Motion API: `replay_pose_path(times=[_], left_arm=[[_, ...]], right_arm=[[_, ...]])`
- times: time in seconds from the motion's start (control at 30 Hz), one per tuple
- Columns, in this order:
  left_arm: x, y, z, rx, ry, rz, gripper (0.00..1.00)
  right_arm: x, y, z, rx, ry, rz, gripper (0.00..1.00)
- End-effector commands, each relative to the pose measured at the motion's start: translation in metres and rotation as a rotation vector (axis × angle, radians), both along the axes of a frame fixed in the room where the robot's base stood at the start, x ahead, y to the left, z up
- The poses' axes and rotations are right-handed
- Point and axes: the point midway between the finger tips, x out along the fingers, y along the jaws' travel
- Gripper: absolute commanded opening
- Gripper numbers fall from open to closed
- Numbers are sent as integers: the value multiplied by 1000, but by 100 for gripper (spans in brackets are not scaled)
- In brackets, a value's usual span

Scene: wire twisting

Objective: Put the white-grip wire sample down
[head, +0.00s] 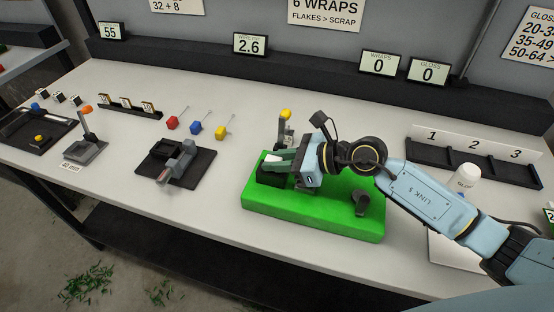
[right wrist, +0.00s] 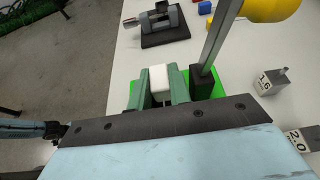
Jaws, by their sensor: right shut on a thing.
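My right gripper (head: 279,160) reaches in from the right over the green base (head: 318,221). In the right wrist view its two green fingers (right wrist: 160,85) are shut on the white grip (right wrist: 158,77) of the wire sample. The wire itself cannot be made out. I cannot tell whether the sample touches the block.
A yellow-knobbed lever (head: 286,114) stands right behind the gripper. Red (head: 172,123), blue (head: 196,128) and yellow (head: 221,133) wire samples stand to the left, behind a black-based vise (head: 176,163). A numbered tray (head: 470,163) lies at right. Bare table lies left of the green base.

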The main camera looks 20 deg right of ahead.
Motion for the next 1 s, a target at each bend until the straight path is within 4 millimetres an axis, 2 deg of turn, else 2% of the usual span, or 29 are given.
replay_pose_path(times=[0.57,0.6,0.73,1.0], left_arm=[[-2,1,-9,1,4,0,53],[-3,1,-9,1,5,0,53],[-3,1,-9,1,6,0,53],[-4,1,-10,1,6,0,53]], right_arm=[[-2,0,-17,-8,10,3,0],[-2,0,-18,-9,11,3,22],[-3,0,-19,-12,15,4,39],[-3,0,-20,-11,14,4,41]])
